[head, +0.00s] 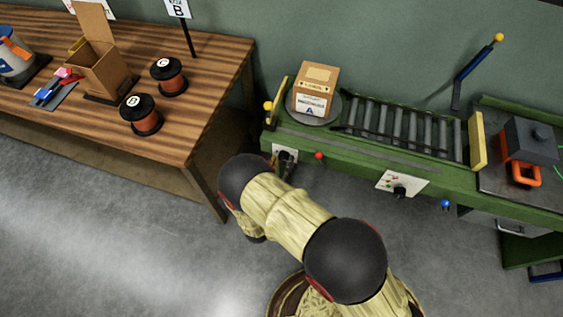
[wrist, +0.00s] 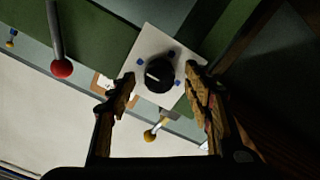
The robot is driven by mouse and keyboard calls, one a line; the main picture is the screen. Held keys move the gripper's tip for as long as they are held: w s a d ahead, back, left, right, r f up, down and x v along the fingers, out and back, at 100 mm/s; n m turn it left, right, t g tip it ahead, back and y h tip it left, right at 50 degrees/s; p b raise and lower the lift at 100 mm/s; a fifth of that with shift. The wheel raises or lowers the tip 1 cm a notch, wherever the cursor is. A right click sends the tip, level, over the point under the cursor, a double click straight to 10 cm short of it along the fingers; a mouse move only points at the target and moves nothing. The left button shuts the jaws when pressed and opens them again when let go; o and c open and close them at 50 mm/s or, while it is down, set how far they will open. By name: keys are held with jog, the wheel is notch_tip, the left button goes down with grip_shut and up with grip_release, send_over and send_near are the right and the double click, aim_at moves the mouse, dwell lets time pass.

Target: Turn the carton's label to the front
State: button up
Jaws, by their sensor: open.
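A cardboard carton (head: 317,76) sits on a grey round turntable (head: 318,121) at the left end of a green bench. Below the turntable, on the bench front, is a white panel (head: 278,150) with a black knob, partly hidden by my gripper. In the wrist view the black knob (wrist: 160,74), with a white pointer line, appears between the fingertips of my gripper (wrist: 161,82). The fingers are open, with a gap on each side of the knob.
A red ball-ended lever (wrist: 62,68) is left of the knob in the wrist view. A roller conveyor (head: 400,125) runs right from the turntable. A second knob panel (head: 401,185) is further right. A wooden table (head: 215,75) with spools stands left.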

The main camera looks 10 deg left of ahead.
jog(key=s, duration=1.1)
jog(key=shift+s+a, duration=0.4)
jog(key=shift+a, duration=0.05)
